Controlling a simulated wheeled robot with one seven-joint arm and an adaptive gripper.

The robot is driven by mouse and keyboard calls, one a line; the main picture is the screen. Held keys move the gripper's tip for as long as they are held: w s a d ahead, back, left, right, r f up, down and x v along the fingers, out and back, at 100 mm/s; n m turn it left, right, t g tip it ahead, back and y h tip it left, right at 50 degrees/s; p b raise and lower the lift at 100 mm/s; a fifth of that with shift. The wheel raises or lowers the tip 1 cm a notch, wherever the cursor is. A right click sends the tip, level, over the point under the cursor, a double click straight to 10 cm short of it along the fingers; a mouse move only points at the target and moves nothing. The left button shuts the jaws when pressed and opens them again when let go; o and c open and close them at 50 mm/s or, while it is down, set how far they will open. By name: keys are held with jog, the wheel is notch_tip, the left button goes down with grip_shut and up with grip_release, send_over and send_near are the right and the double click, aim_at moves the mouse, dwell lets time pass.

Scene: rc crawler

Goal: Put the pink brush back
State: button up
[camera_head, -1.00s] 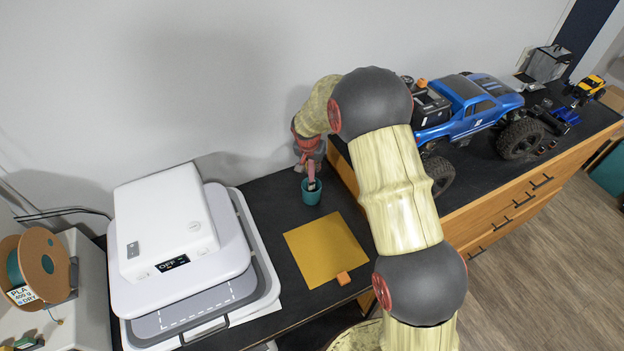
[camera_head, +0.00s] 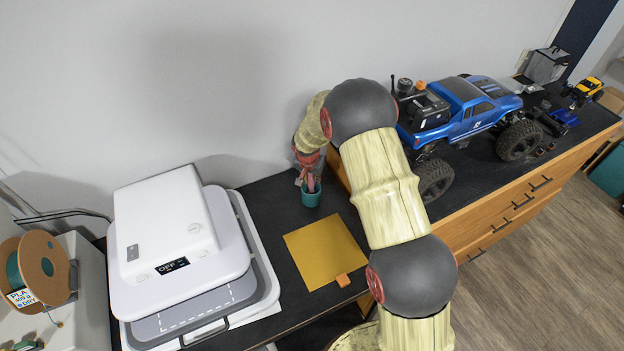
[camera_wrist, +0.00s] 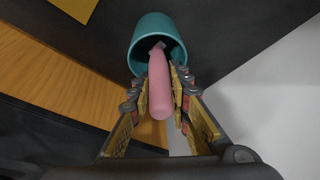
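The pink brush (camera_wrist: 160,85) is upright in the teal cup (camera_wrist: 140,38), its grey head end inside the cup and its pink handle pointing out towards the wrist camera. My gripper (camera_wrist: 160,78) has a finger on each side of the handle, close against it, and looks shut on it. The fingertips are near the cup's rim. In the head view the teal cup (camera_head: 311,197) stands on the dark desk near the wall, with my gripper (camera_head: 309,180) right above it. The brush's tip is partly hidden inside the cup.
A white machine (camera_head: 165,235) stands to the left. The raised wooden cabinet (camera_head: 520,195) with a blue truck (camera_head: 465,110) is to the right.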

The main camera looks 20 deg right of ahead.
jog(key=o, duration=0.3)
jog(key=shift+r, duration=0.1)
jog(key=shift+r, duration=0.1)
jog(key=s+r+n, duration=0.1)
jog(key=s+r, duration=0.5)
jog(key=r, duration=0.4)
jog(key=s+r+n+t, duration=0.1)
jog(key=s+r, duration=0.4)
jog(key=r, duration=0.5)
jog(key=s+r, duration=0.6)
jog(key=r, duration=0.3)
jog(key=s+r+n, duration=0.2)
jog(key=s+r, duration=0.1)
jog(key=s, duration=0.9)
jog(key=s+r+n+t+y, duration=0.1)
jog(key=s+r+n, duration=0.1)
jog(key=s, duration=1)
jog(key=shift+s+a+r+n+y+b, duration=0.3)
jog(key=shift+s+a+r+n+b, duration=0.1)
jog(key=shift+r, duration=0.25)
